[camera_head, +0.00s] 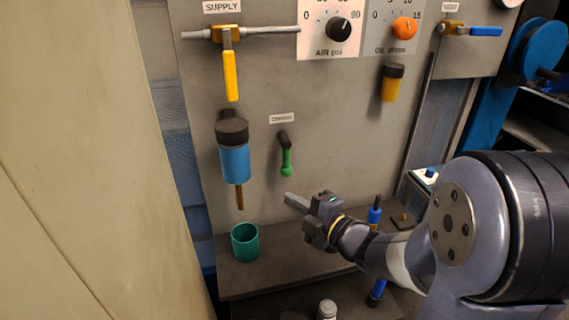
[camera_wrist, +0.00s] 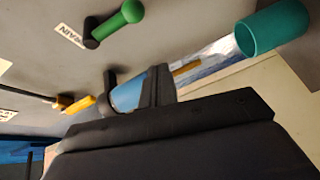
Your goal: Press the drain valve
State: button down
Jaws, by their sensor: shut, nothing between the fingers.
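The drain valve is a lever with a green knob and dark arm (camera_head: 286,164), hanging down on the grey panel beneath a small white label. In the wrist view the green-tipped lever (camera_wrist: 118,20) is at the upper left, next to a label whose readable letters are "RAIN". My gripper (camera_head: 290,200) is shut and empty, below the green knob and apart from it in the head view. In the wrist view my dark fingers (camera_wrist: 157,85) cover part of the blue filter bowl (camera_wrist: 129,93).
The blue filter bowl (camera_head: 235,162) with a brass stem (camera_head: 239,197) hangs left of the lever. A green cup (camera_head: 245,242) stands on the ledge below it. A blue-handled tool (camera_head: 375,212) is right of my gripper. A yellow supply handle (camera_head: 230,76) hangs above.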

aim_at(285, 154)
jog(key=shift+d+r+n+y+p, duration=0.2)
jog(key=shift+d+r+n, duration=0.1)
jog(key=shift+r+n, duration=0.25)
jog(key=shift+d+r+n+y+p, duration=0.15)
jog(key=shift+d+r+n, duration=0.15)
jog(key=shift+n, duration=0.45)
jog(key=w+a+p, duration=0.3)
jog(key=w+p, duration=0.1)
jog(key=w, duration=0.5)
jog(key=shift+a, duration=0.3)
